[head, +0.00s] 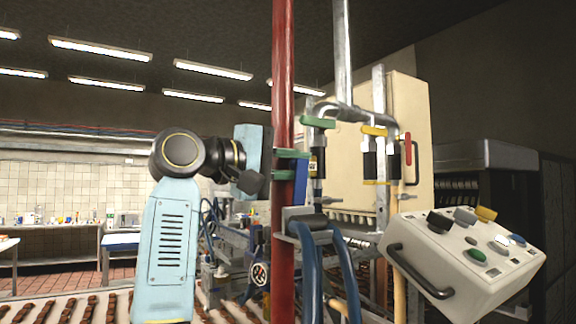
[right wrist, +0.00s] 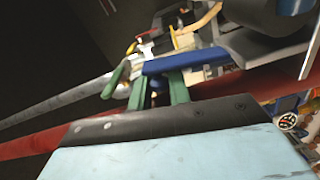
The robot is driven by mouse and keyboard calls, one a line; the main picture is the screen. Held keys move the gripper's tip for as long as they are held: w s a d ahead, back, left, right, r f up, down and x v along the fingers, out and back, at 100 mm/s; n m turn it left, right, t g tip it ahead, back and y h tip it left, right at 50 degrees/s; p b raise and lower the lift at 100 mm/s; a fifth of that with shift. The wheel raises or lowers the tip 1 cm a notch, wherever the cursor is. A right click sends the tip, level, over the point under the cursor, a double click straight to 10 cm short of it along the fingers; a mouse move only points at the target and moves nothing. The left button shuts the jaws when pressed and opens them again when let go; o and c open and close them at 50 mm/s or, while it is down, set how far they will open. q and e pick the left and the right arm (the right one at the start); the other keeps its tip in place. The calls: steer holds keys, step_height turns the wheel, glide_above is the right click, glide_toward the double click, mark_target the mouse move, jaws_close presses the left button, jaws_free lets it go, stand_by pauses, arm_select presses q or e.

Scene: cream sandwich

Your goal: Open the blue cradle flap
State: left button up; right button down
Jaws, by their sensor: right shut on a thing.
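The blue flap (head: 300,182) shows in the head view as a narrow upright strip just right of the red pole. In the right wrist view it is a long blue bar (right wrist: 190,61) lying across the ends of my green fingers. My right gripper (head: 303,164) has its green fingers at the blue flap, passing across the red pole in the picture; it also shows in the right wrist view (right wrist: 158,82). It is shut on the flap, though the contact itself is partly hidden. My left gripper is not in view.
The red pole (head: 283,80) stands close by my right fingers. Blue hoses (head: 312,265) hang below on a clamp. A control box (head: 470,250) with knobs and a handle is at the right. Rows of brown pieces (head: 50,308) lie on the conveyor at the bottom.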

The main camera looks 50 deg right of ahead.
steer(key=c, duration=1.4)
jaws_free()
steer(key=shift+o, duration=0.2)
steer(key=shift+a, duration=0.1)
steer(key=b+v, duration=0.1)
steer(key=v, duration=1.2)
